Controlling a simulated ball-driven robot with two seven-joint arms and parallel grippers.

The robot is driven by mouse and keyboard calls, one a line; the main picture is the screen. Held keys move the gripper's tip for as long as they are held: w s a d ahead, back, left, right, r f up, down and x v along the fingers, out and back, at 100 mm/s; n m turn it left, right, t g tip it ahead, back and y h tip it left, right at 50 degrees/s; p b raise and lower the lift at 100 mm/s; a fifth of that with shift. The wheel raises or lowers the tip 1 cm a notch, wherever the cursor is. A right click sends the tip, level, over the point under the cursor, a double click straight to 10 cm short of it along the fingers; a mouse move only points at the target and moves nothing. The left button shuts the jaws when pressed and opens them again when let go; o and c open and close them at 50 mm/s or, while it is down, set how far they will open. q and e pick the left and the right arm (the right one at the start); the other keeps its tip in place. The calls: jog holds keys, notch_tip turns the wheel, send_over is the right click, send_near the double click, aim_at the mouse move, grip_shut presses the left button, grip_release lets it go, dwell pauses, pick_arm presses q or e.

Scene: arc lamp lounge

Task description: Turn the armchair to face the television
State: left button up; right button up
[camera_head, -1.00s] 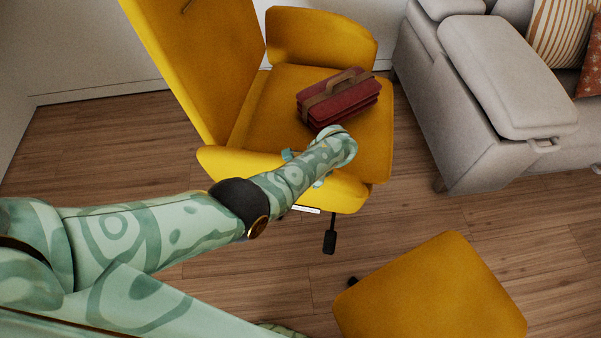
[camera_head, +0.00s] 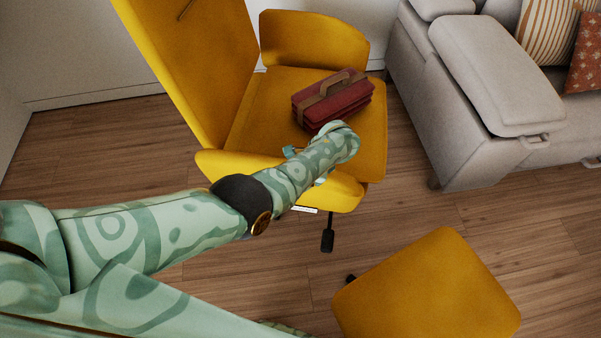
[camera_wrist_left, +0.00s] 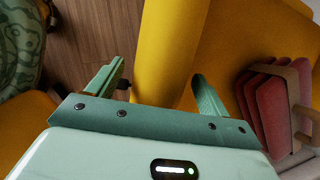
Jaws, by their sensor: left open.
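The yellow armchair (camera_head: 285,98) stands with its tall back at the left and its seat toward the right. A dark red bag (camera_head: 335,98) with brown straps lies on its seat. My left gripper (camera_head: 306,167) is at the near armrest (camera_head: 340,192), its forearm hiding part of it. In the left wrist view the gripper (camera_wrist_left: 160,92) is open, with the armrest (camera_wrist_left: 168,45) between its two fingers; I cannot tell whether they touch it. The bag (camera_wrist_left: 272,105) shows beside the right finger there. The television and my right gripper are not in view.
A yellow ottoman (camera_head: 430,292) stands close in front of the chair at the lower right. A grey sofa (camera_head: 480,110) with cushions is at the right. A pale wall is behind the chair. Wooden floor (camera_head: 110,155) is bare at the left.

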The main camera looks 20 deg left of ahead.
pick_arm(q)
jog(key=p+v, duration=0.5)
jog(key=v, duration=0.8)
jog(key=shift+p, duration=0.3)
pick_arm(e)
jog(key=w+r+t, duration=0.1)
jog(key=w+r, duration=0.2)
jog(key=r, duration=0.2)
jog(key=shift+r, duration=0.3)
pick_arm(q)
jog(key=shift+s+d, duration=0.1)
jog(key=shift+s, duration=0.05)
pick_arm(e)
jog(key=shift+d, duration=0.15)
